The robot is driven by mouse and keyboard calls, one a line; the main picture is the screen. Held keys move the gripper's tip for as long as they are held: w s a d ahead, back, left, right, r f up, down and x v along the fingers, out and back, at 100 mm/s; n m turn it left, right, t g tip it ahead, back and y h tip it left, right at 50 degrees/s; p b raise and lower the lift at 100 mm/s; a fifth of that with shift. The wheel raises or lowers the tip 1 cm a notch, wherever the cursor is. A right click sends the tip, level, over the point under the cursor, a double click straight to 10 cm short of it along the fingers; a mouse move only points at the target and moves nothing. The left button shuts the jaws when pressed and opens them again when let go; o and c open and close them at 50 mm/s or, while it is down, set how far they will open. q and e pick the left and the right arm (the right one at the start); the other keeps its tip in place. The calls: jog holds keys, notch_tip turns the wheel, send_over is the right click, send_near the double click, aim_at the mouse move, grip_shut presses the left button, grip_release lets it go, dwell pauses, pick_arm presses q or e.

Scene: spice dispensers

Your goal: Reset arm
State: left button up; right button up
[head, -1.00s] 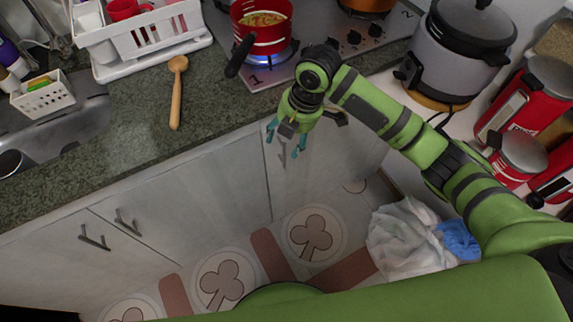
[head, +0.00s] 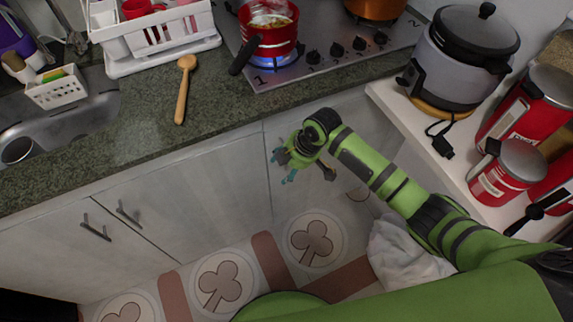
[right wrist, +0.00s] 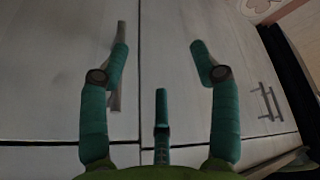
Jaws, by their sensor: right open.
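My right gripper (head: 281,167) is open and empty, with teal fingers spread. It hangs in front of the pale cabinet doors, below the counter edge and apart from everything. In the right wrist view the open fingers (right wrist: 158,50) face a cabinet front, with nothing between them. My green right arm comes in from the lower right. My left gripper is not in view.
A wooden spoon (head: 182,90) lies on the counter (head: 140,120). A red pot (head: 268,38) sits over a blue flame on the stove (head: 335,58). A rice cooker (head: 465,60) and red canisters (head: 507,172) stand at right. A white cloth (head: 400,255) lies low beside my arm.

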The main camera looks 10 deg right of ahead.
dwell(0.3)
jog(key=s+d+f+m+h, duration=0.1)
jog(key=s+d+f+m, duration=0.25)
jog(key=f, duration=0.35)
jog(key=s+d+f+m, duration=0.2)
jog(key=s+f, duration=0.2)
jog(key=f, duration=0.3)
jog(key=s+d+f+m+h, duration=0.1)
jog(key=s+d+f+m, duration=0.25)
jog(key=f, duration=0.45)
jog(key=s+d+f+m, duration=0.1)
jog(key=s+f, duration=0.3)
jog(key=s, duration=0.6)
jog(key=s+d+f+m+h, duration=0.1)
jog(key=s+f, duration=0.3)
jog(key=s, duration=0.7)
jog(key=s+d+f+m+g, duration=0.1)
jog(key=s+d+f+m, duration=0.1)
jog(key=s, duration=0.8)
notch_tip(320, 180, down, 2)
jog(key=shift+s+d+m+h, duration=0.15)
jog(key=shift+d+m+h, duration=0.15)
jog(key=shift+d, duration=0.2)
